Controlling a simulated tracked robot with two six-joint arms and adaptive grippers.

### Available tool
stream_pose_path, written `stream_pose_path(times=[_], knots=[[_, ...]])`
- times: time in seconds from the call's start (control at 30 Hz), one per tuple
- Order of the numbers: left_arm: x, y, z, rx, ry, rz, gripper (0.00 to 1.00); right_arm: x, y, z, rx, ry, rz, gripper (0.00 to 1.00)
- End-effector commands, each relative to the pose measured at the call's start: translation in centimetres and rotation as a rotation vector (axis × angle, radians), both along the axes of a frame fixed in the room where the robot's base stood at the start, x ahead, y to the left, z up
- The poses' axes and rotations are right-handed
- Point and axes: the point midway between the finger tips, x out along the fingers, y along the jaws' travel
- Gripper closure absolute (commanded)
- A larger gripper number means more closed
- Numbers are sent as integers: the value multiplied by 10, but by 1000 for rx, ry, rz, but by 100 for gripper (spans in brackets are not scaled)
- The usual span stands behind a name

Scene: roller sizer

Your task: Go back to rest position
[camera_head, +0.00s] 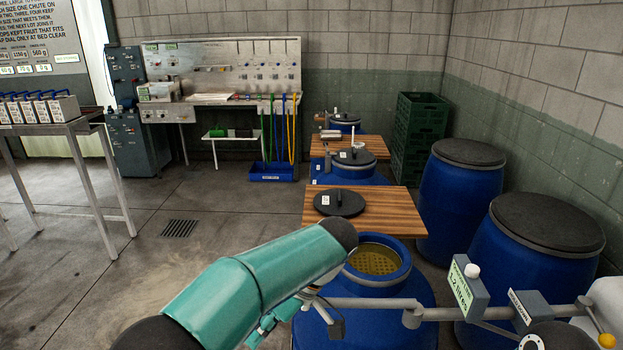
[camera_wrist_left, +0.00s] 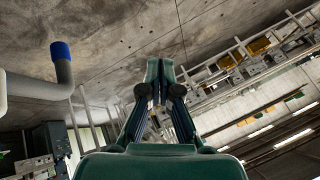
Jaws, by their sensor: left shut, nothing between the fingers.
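My left arm, in teal, comes in from the lower left of the head view and bends down in front of an open blue barrel. My left gripper (camera_head: 265,326) is partly hidden below its bend, near the barrel's left side. In the left wrist view my left gripper (camera_wrist_left: 153,68) shows its two fingers drawn together, with nothing held. I do not see my right gripper.
The open blue barrel (camera_head: 422,308) holds a yellowish perforated surface. A metal bar with labelled boxes (camera_head: 469,291) crosses its front. Lidded blue barrels (camera_head: 462,205) stand at right. A wooden board (camera_head: 385,208) bears a black lid (camera_head: 339,203).

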Motion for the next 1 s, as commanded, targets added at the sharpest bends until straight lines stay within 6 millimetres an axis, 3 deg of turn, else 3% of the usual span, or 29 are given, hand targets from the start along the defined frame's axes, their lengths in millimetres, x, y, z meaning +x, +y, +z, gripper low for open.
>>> stream_pose_path(times=[0.1,0.33,0.57,0.67,0.83,0.9,1.0], knots=[[1,3,-2,0,4,7,100,0,0,0,0,1,0,100],[7,50,-26,12,66,110,100,0,0,0,0,-1,0,100],[-17,96,-73,28,227,188,100,0,0,0,0,0,0,100],[-34,112,-105,-11,303,205,100,0,0,0,0,0,0,100],[-84,127,-185,-216,466,171,100,0,0,0,0,0,0,100],[-117,123,-225,-374,528,133,100,0,0,0,0,0,0,100],[-161,105,-269,-611,557,60,100,0,0,0,0,0,0,100]])
